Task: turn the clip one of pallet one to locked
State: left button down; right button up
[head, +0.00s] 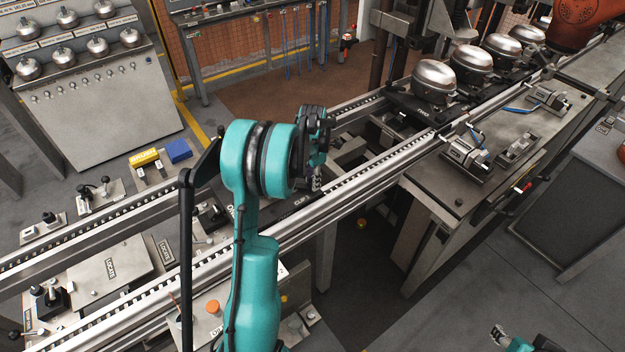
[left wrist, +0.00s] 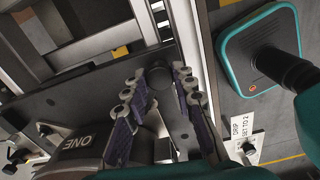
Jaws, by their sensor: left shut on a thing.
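My left gripper (head: 318,155) reaches over the near conveyor, its fingers pointing down. In the left wrist view, the left gripper (left wrist: 159,80) is shut on a dark round knob (left wrist: 158,76), apparently the handle of clip one. I cannot tell whether the clip is locked. My right gripper (head: 498,333) is at the bottom right, away from the conveyor, too small to judge.
Conveyor rails (head: 360,165) run diagonally across the scene. Several silver compressor domes (head: 435,80) stand farther along the line. A sign reading GRIP SET TO 2 (left wrist: 241,128) is beside the rail in the left wrist view. A yellow block (head: 144,157) and a blue block (head: 179,151) lie behind.

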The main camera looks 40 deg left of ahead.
pick_arm(q)
jog(key=c, duration=1.2)
grip_release()
notch_tip(320, 180, up, 12)
